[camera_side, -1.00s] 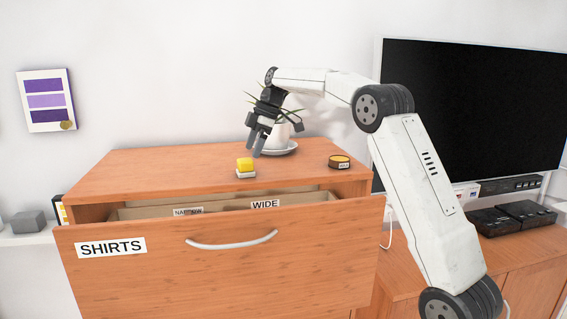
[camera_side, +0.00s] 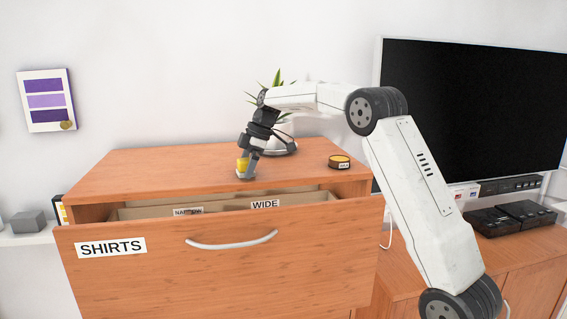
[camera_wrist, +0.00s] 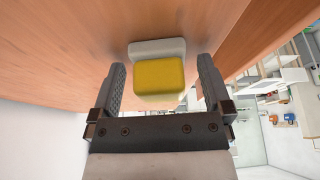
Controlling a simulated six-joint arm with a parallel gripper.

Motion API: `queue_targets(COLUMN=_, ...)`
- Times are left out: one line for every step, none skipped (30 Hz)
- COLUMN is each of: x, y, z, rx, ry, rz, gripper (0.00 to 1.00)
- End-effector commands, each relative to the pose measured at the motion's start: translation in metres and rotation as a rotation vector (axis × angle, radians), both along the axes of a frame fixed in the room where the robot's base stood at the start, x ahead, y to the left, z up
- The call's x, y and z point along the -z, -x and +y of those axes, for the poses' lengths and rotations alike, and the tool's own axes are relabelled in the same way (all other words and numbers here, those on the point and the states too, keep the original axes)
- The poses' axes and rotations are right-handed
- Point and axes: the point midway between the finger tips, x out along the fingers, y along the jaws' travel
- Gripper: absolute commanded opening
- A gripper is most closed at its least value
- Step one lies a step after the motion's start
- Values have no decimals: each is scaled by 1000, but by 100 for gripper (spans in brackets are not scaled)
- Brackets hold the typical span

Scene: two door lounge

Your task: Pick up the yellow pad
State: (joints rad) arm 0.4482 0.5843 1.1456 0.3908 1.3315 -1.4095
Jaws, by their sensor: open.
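The yellow pad (camera_side: 243,163) sits on a small white base on top of the wooden dresser, near its front edge. In the wrist view my gripper (camera_wrist: 160,82) is open, with a gap visible between the pad and each finger.
A potted plant (camera_side: 278,130) on a saucer stands just behind my gripper. A round dark tin with a yellow top (camera_side: 340,161) sits to the right. The SHIRTS drawer (camera_side: 220,260) is partly open in front. The left of the dresser top (camera_side: 150,170) is clear.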

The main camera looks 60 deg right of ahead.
Motion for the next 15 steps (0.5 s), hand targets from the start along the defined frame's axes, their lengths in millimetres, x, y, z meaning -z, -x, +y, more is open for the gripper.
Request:
queue_targets(x=0, y=0, z=0, rx=0, ry=0, rz=0, gripper=100)
queue_targets(x=0, y=0, z=0, rx=0, ry=0, rz=0, gripper=100)
queue_targets(x=0, y=0, z=0, rx=0, ry=0, rz=0, gripper=100)
queue_targets(x=0, y=0, z=0, rx=0, ry=0, rz=0, gripper=100)
queue_targets(x=0, y=0, z=0, rx=0, ry=0, rz=0, gripper=100)
queue_targets(x=0, y=0, z=0, rx=0, ry=0, rz=0, gripper=100)
queue_targets(x=0, y=0, z=0, rx=0, ry=0, rz=0, gripper=100)
queue_targets(x=0, y=0, z=0, rx=0, ry=0, rz=0, gripper=100)
queue_targets(x=0, y=0, z=0, rx=0, ry=0, rz=0, gripper=100)
queue_targets(x=0, y=0, z=0, rx=0, ry=0, rz=0, gripper=100)
queue_targets(x=0, y=0, z=0, rx=0, ry=0, rz=0, gripper=100)
queue_targets(x=0, y=0, z=0, rx=0, ry=0, rz=0, gripper=90)
queue_targets(x=0, y=0, z=0, rx=0, ry=0, rz=0, gripper=81)
queue_targets(x=0, y=0, z=0, rx=0, ry=0, rz=0, gripper=71)
queue_targets(x=0, y=0, z=0, rx=0, ry=0, rz=0, gripper=59)
